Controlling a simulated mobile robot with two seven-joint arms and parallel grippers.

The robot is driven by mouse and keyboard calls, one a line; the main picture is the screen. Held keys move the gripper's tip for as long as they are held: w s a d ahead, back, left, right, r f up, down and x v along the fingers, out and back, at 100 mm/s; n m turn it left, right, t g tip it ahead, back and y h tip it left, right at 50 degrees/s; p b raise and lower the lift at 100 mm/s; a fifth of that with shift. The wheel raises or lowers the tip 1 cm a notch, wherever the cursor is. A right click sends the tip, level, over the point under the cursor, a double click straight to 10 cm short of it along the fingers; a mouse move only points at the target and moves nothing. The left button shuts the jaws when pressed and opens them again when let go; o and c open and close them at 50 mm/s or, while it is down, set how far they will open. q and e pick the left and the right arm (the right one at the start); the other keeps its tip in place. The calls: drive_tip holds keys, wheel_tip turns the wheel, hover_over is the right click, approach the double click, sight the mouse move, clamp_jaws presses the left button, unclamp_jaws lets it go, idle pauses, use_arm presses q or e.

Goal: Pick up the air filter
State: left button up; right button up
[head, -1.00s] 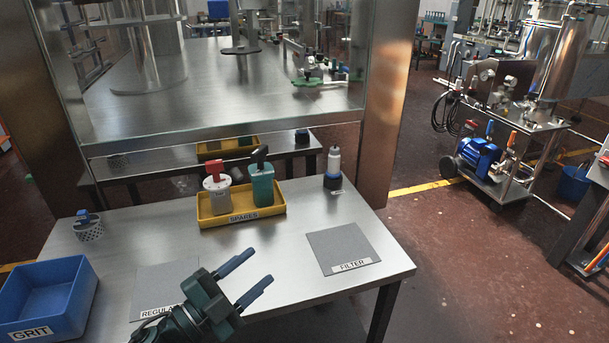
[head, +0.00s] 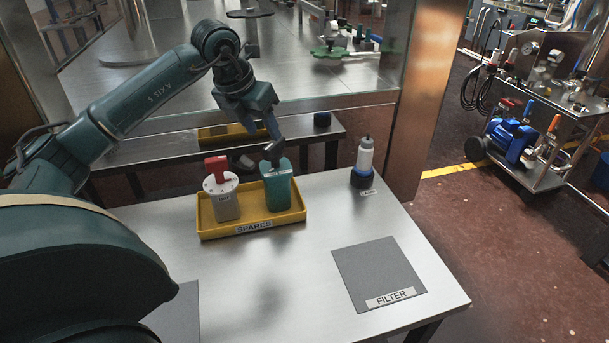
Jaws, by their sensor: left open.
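A yellow SPARES tray (head: 205,230) stands on the steel table. In it are a grey unit with a red top (head: 222,190) and a teal unit with a dark top piece (head: 277,190), side by side and upright. A pale cylinder with a blue-black base (head: 364,165) stands right of the tray. I cannot tell for certain which is the air filter. My left gripper (head: 274,142) is open, pointing down just above the teal unit's top. Its fingertips overlap the dark top piece, and I cannot tell whether they touch. My right gripper is out of view.
A grey FILTER mat (head: 375,270) lies bare at the table's right. Another grey mat (head: 180,315) is partly hidden by my arm. A metal panel with a shelf (head: 140,155) rises behind the tray. The front middle of the table is clear.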

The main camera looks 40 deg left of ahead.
sight(270, 144)
use_arm(q)
drive_tip(key=shift+y, duration=0.5)
drive_tip(key=w+f, duration=0.1)
drive_tip(key=f, duration=0.1)
drive_tip(key=w+a+f, duration=0.2)
drive_tip(key=f, duration=0.1)
drive_tip(key=shift+w+a+f+p, duration=0.15)
drive_tip(key=shift+w+f+p, duration=0.15)
drive_tip(key=shift+w+f, duration=0.4)
drive_tip(key=shift+f, duration=0.1)
drive_tip(key=x, duration=0.1)
drive_tip(key=p+x, duration=0.1)
drive_tip(key=x, duration=0.2)
drive_tip(key=shift+w+d, duration=0.25)
drive_tip(key=shift+d, duration=0.05)
clamp_jaws()
